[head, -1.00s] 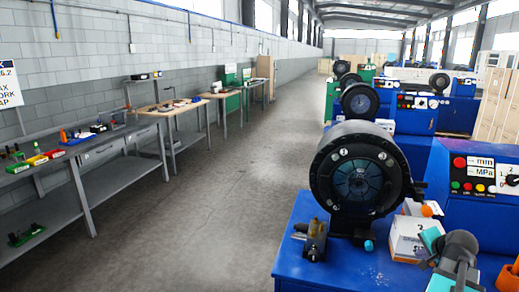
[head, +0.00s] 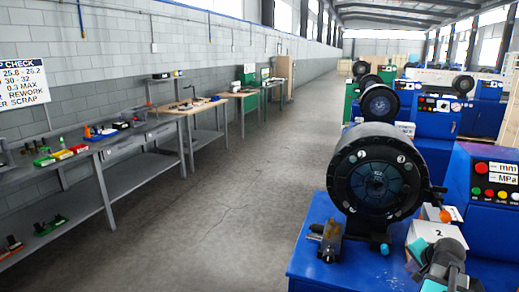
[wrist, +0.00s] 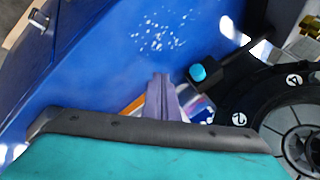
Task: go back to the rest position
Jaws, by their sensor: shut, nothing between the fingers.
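My gripper (wrist: 162,85) shows in the wrist view with its two grey fingers together and nothing between them. It is over the blue bench top, beside the black crimper (wrist: 248,105). In the head view, part of my teal and grey arm is at the bottom right corner, beside the near crimper (head: 377,180). The fingertips cannot be made out there. A dark band and a teal part of my arm fill the bottom of the wrist view.
The crimper stands on a blue bench (head: 320,272) with a brass and grey fitting (head: 328,241) and a white box (head: 432,233). A blue control cabinet (head: 487,205) is at right. More crimpers stand behind. Grey worktables (head: 110,145) line the left wall. The aisle floor (head: 235,200) is clear.

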